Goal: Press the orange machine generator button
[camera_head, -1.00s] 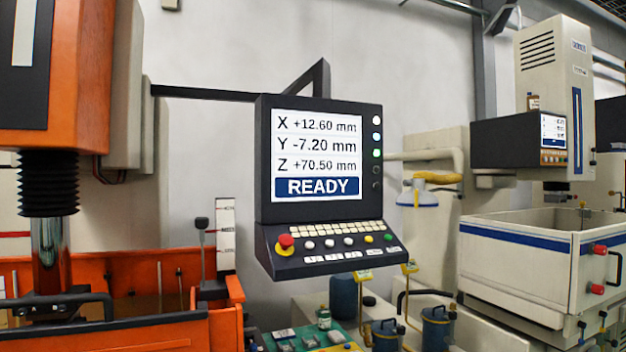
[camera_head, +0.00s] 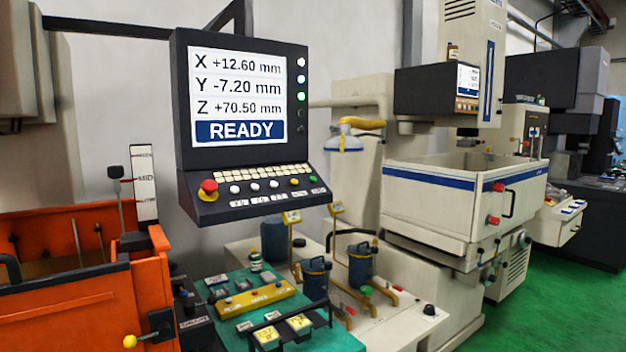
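The orange machine (camera_head: 85,305) stands at the left, cut off by the picture edge. Its dark control pendant (camera_head: 182,100) hangs from an arm at the upper left, with a lit screen (camera_head: 238,95) reading READY. Below the screen is a sloped button panel (camera_head: 265,205). It carries a red mushroom button on a yellow base (camera_head: 209,188), several white buttons (camera_head: 254,186), a yellow button (camera_head: 294,181) and a green button (camera_head: 312,178). The small labels under them are too small to read, so I cannot tell which is the generator button. Neither of my grippers is in view.
A green-topped bench (camera_head: 335,341) with a yellow block (camera_head: 257,298) and small parts stands below the pendant. Dark blue canisters (camera_head: 316,277) stand behind it. A white machine (camera_head: 430,205) fills the middle right. Green floor (camera_head: 560,305) is open at the lower right.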

